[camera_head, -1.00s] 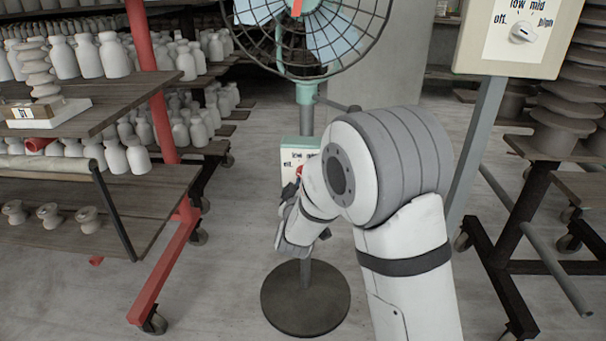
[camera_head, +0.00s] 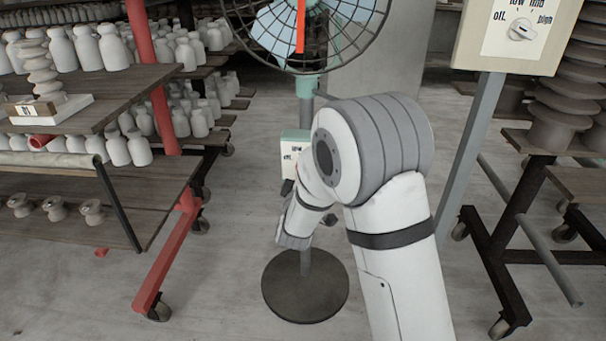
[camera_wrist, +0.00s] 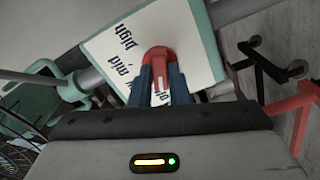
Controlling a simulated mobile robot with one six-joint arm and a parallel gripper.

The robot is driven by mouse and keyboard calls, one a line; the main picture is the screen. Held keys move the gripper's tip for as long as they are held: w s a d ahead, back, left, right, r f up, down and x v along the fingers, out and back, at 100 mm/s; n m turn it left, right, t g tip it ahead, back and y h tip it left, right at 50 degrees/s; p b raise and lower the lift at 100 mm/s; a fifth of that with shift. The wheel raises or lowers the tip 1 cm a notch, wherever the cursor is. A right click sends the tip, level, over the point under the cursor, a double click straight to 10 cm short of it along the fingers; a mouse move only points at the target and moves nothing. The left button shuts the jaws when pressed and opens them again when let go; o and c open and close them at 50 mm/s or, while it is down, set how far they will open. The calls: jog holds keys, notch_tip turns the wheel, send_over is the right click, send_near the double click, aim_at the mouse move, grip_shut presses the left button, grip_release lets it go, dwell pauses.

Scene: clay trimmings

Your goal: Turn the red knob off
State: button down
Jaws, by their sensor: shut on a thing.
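The red knob (camera_wrist: 158,54) sits on a pale control panel (camera_wrist: 203,44) and shows close up in the wrist view. My gripper (camera_wrist: 160,76) is shut on the red knob, with one dark blue finger on each side. The knob's white mark points to the bottom of that view, between the fingers. "High" and "mid" are readable on the panel's left; the labels near the fingers are partly hidden. In the head view the panel box (camera_head: 289,152) is on the fan's pole, and my wrist hides the knob and fingertips.
The caged fan (camera_head: 300,30) stands above the box on a round dark base (camera_head: 305,288). Shelves with pale bottles (camera_head: 110,48) stand left and a dark wheeled rack (camera_head: 505,255) right.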

jog(key=c, duration=1.4)
grip_release()
jog(key=s+p, duration=0.2)
jog(key=s, duration=0.5)
jog(key=shift+s+a, duration=0.15)
jog(key=shift+s, duration=0.25)
jog(key=s+d+r+m+g+y+p, duration=0.1)
jog(key=s+d+r+m+g+p, duration=0.2)
jog(key=r+p, duration=0.55)
jog(key=s+d+r+m+g+y+p, duration=0.2)
jog(key=d+r+m+g+p, duration=0.15)
jog(key=r+p, duration=0.55)
jog(key=s+d+r+m+g+p, duration=0.2)
jog(key=s+d+r+g+p, duration=0.1)
jog(key=s+r, duration=0.3)
jog(key=s+d+r+m+g+h+p, duration=0.1)
jog(key=s+d+r+m+g+p, duration=0.1)
jog(key=s+d+r+p, duration=0.3)
jog(key=s+d+r+m+g+h+p, duration=0.1)
jog(key=s+d+r+m+g+p, duration=0.1)
jog(key=s+d+r+g+p, duration=0.2)
jog(key=shift+s+d+r+m+p, duration=0.1)
jog(key=shift+s+r+p, duration=0.15)
jog(key=shift+s+r, duration=0.6)
jog(key=shift+s+d+r+m+p, duration=0.1)
jog(key=shift+s+r+m+p, duration=0.1)
jog(key=shift+s, duration=1.2)
jog(key=shift+s+d+r+m+p, duration=0.1)
jog(key=shift+s+r+p, duration=0.15)
jog(key=shift+s+r, duration=0.6)
